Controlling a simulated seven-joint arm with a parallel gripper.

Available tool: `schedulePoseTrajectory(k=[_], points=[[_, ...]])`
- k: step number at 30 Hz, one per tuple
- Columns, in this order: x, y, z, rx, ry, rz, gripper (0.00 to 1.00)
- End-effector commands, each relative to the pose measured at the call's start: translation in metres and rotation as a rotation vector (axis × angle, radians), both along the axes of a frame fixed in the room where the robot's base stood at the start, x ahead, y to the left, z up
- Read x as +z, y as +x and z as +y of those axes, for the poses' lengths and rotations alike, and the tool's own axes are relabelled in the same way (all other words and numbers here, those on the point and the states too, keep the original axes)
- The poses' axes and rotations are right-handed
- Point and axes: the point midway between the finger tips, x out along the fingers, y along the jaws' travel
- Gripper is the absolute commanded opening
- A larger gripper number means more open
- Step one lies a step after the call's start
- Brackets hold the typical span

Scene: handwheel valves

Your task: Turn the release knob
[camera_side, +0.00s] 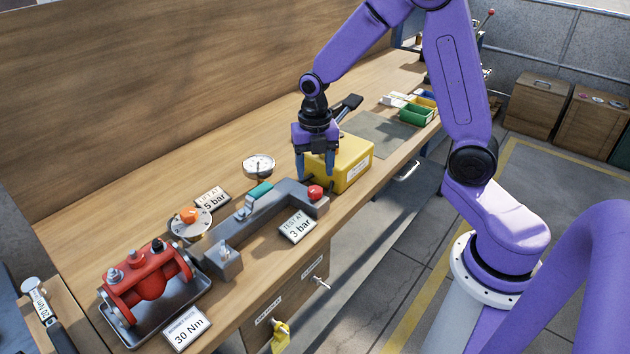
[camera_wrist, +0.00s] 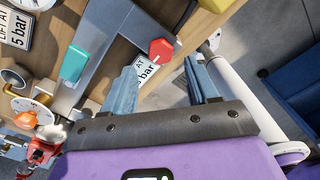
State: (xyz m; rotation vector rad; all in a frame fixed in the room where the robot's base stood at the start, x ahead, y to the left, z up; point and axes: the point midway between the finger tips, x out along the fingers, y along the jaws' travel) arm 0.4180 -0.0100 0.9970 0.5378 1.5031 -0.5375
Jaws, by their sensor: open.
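A red knob (camera_side: 315,192) sits on the right end of a long grey fixture (camera_side: 262,220); in the wrist view it looks six-sided (camera_wrist: 160,50). An orange knob (camera_side: 188,215) sits on a round dial at the fixture's left, and also shows in the wrist view (camera_wrist: 25,120). No label that I can read says which is the release knob. My gripper (camera_side: 315,166) points down, open and empty, above and behind the red knob and apart from it. In the wrist view, the red knob lies just beyond my parted fingertips (camera_wrist: 162,68).
A yellow box (camera_side: 350,163) stands right behind my gripper. A teal block (camera_side: 259,192) sits on the fixture.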

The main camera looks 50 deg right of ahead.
Motion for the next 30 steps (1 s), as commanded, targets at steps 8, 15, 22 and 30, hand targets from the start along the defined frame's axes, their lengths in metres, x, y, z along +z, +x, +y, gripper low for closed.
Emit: schedulePoseTrajectory(k=[8, 15, 22, 30], points=[[-0.03, -0.001, -0.001, -0.001, -0.001, 0.003, 0.59], [-0.048, 0.0, 0.0, -0.001, 0.001, -0.001, 0.59], [-0.049, 0.0, -0.001, -0.002, 0.0, 0.0, 0.59], [-0.049, 0.0, -0.001, -0.001, 0.0, 0.0, 0.23]])
